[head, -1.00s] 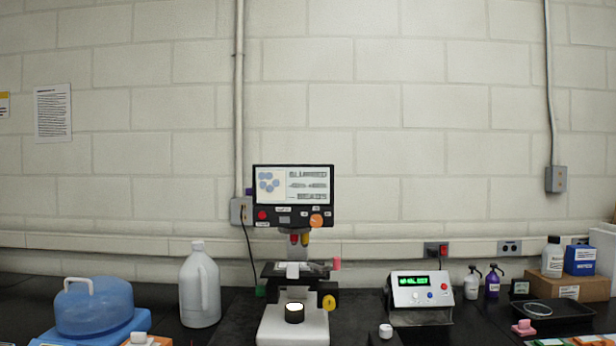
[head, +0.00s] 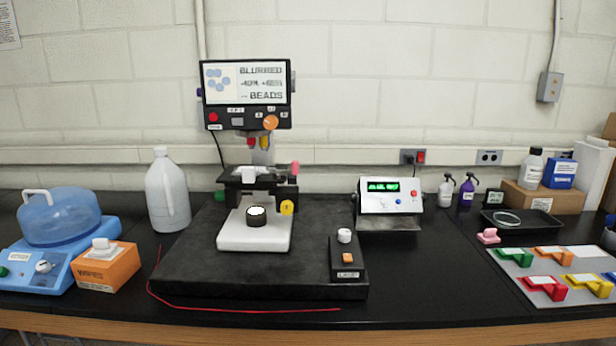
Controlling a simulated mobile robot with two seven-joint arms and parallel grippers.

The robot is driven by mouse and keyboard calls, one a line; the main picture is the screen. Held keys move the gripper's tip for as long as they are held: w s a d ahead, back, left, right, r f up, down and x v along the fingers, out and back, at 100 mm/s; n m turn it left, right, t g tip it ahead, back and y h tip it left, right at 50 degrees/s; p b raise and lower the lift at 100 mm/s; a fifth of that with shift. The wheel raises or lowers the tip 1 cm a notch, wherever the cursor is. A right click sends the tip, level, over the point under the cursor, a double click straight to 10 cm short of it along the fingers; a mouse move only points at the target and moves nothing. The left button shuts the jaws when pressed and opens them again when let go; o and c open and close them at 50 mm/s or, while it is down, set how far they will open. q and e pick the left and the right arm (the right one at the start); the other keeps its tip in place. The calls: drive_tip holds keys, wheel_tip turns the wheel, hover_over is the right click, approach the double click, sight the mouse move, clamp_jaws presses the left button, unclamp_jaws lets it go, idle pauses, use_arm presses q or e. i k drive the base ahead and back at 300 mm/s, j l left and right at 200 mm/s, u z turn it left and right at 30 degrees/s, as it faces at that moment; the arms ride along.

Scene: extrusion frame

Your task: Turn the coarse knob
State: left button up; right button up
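A microscope with a white base (head: 240,238) stands on a black slab (head: 200,275). Its screen (head: 245,84) shows blue discs and the words "BLURRED" and "BEADS". A yellow round knob (head: 287,207) sits low on the right side of the microscope. An orange round knob (head: 270,122) is on the panel under the screen. A small black box (head: 348,262) at the slab's right front carries a white knob (head: 344,236) and an orange button. No knob's label is readable enough to tell which is the coarse one. Neither gripper is in view.
A blue device with a domed lid (head: 60,215) and an orange box (head: 105,268) stand left. A meter with a green display (head: 389,196) stands right. A red cord (head: 240,310) runs along the slab's front. Coloured pieces lie far right.

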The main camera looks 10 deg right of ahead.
sight(291, 180)
drive_tip(key=i+l, duration=0.1)
drive_tip(key=l, duration=0.45)
drive_tip(key=i+l, duration=0.15)
drive_tip(key=l, duration=0.4)
drive_tip(key=i+l+z, duration=0.1)
drive_tip(key=l+z, duration=0.15)
drive_tip(key=i+l+z, duration=0.1)
drive_tip(key=z, duration=0.15)
drive_tip(key=i+l, duration=0.05)
drive_tip(key=l, duration=0.05)
